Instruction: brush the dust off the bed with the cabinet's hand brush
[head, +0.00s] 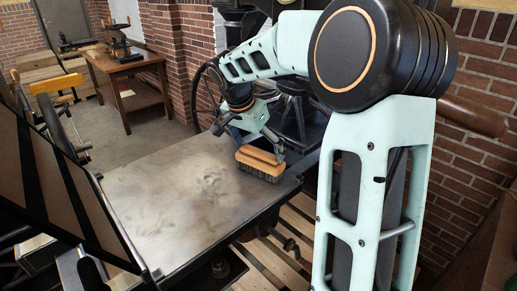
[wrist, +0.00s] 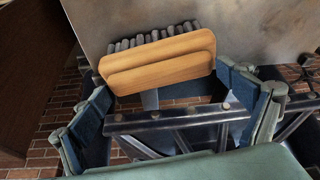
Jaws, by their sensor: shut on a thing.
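The hand brush (head: 260,160) has a wooden back and dark bristles. My gripper (head: 262,140) is shut on it, and it hangs bristles down over the right part of the press bed (head: 150,225). In the wrist view the brush (wrist: 160,60) sits between the two fingers, with its bristle tufts showing along the far edge. I cannot tell if the bristles touch the bed. The bed is a flat grey metal plate with darker dusty smudges (head: 208,182) around its middle, left of the brush. The cabinet cannot be made out for certain.
The dark press frame (head: 300,110) stands behind the brush. A dark panel (head: 50,185) rises along the bed's left side. A wooden table (head: 125,65) with a small press stands at the back left. The bed's left and front parts are clear.

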